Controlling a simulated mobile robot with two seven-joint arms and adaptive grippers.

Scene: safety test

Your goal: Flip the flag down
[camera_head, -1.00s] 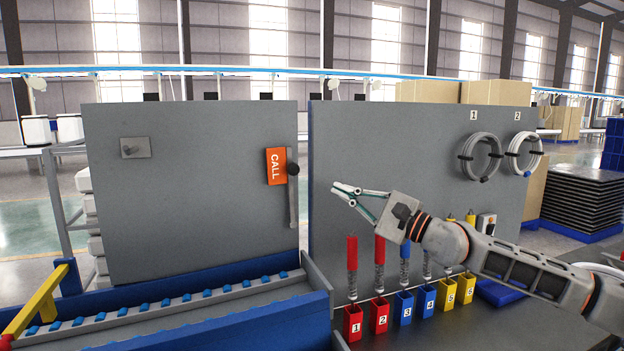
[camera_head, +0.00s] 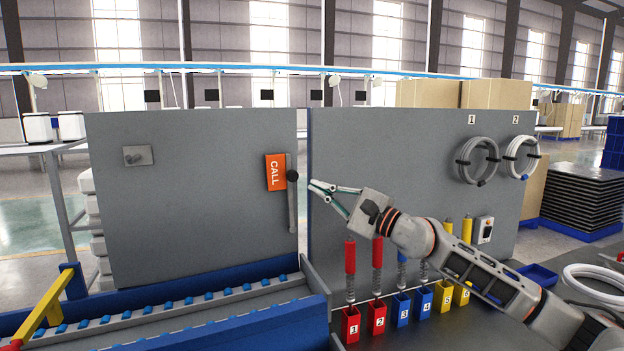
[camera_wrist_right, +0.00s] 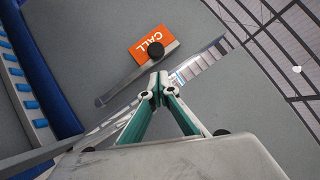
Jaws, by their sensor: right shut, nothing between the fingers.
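The flag is an orange plate marked CALL (camera_head: 276,172), at the right side of the left grey panel; it also shows in the right wrist view (camera_wrist_right: 160,42). My right gripper (camera_head: 311,188) is shut and empty, a little right of the knob and bar. In the right wrist view its fingertips (camera_wrist_right: 157,84) point toward the bar, apparently with a gap. My left gripper is not in view.
A blue conveyor (camera_head: 215,325) with rollers runs below the left panel. Red, blue and yellow numbered holders (camera_head: 403,308) stand below the right panel (camera_head: 400,135). Cable coils (camera_head: 478,161) hang at its right. A gap separates the two panels.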

